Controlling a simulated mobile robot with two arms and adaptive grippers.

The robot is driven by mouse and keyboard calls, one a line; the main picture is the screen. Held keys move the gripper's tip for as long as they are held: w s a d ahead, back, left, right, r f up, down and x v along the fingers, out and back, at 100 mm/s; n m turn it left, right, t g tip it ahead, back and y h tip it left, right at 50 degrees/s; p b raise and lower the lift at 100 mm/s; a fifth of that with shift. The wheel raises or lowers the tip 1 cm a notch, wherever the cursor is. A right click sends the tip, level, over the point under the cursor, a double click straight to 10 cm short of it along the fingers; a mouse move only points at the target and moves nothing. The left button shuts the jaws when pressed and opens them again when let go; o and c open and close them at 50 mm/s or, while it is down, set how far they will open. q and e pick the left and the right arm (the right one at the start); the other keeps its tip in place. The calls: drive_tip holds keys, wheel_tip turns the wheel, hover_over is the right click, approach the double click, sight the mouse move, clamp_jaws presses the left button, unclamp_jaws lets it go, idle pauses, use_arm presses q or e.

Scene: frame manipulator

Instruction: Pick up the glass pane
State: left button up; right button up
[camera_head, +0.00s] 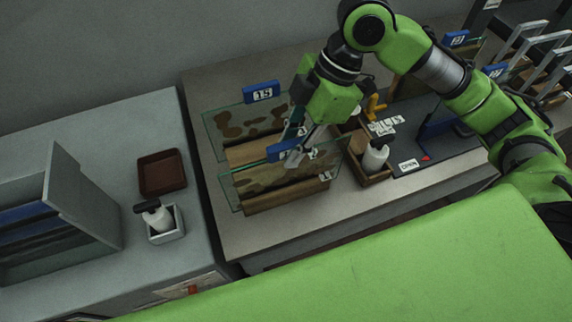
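Two glass panes stand upright in a wooden rack (287,198) on the middle table. The rear glass pane (213,133) carries a blue tag (262,92) reading 15. The front glass pane (227,191) has a blue tag (282,151) on its top edge, partly covered by my gripper. My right gripper (299,150) points down at the top edge of the front pane, beside its tag. Its fingertips overlap the pane in the picture, and I cannot tell whether they touch or grip it. My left gripper is not in view.
A white bottle (375,157) stands in a wooden box right of the rack, beside a dark mat (438,150). On the left counter are a brown tray (161,173), another bottle (154,217) and a grey rack (78,196). More framed panes stand at the upper right.

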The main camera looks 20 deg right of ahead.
sight(277, 163)
drive_tip(key=shift+a+f, duration=0.2)
drive_tip(key=shift+f, duration=0.05)
drive_tip(key=x, duration=0.2)
drive_tip(key=p+x, duration=0.1)
drive_tip(key=x, duration=0.1)
drive_tip(key=shift+w+a+f, duration=0.15)
drive_tip(key=shift+a+f, duration=0.05)
drive_tip(key=shift+a, duration=0.2)
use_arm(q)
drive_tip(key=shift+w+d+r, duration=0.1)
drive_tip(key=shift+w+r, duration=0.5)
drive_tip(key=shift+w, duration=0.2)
use_arm(e)
clamp_jaws()
